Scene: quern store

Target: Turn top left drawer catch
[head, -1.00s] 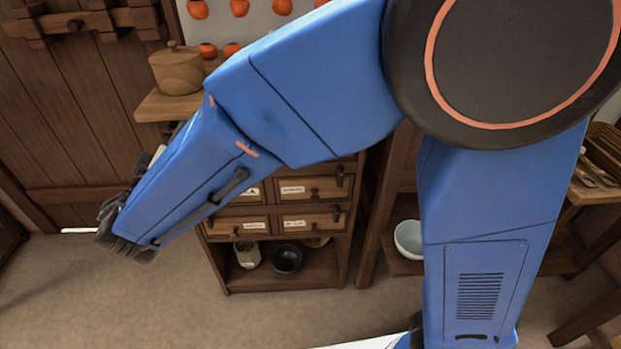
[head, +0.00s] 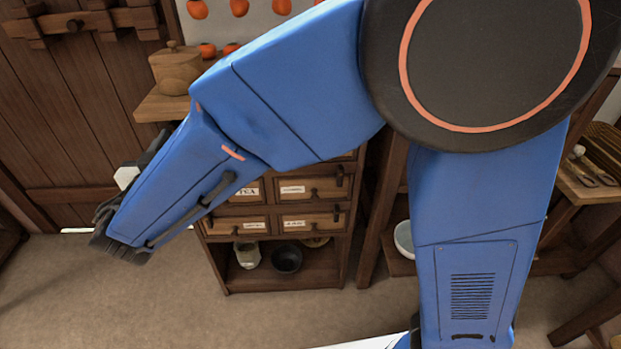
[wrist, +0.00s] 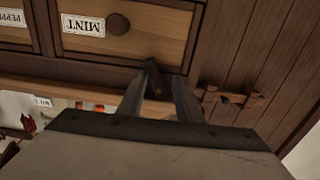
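In the wrist view a drawer (wrist: 155,35) with a label reading MINT appears upside down, with a round dark knob (wrist: 118,24). A dark wooden catch (wrist: 153,78) sits at the drawer's edge on the cabinet frame. My gripper (wrist: 158,84) has its two fingers apart, one on each side of the catch. I cannot tell whether either finger touches it. In the head view my blue arm hides the upper left of the drawer cabinet (head: 345,225), and my fingers cannot be seen there.
A lidded wooden pot (head: 176,70) stands on the cabinet top near my arm. A plank door (head: 60,120) is at the left. Lower drawers (head: 313,221) sit above an open shelf with a dark bowl (head: 287,259) and a pale jar (head: 247,254). The floor in front is clear.

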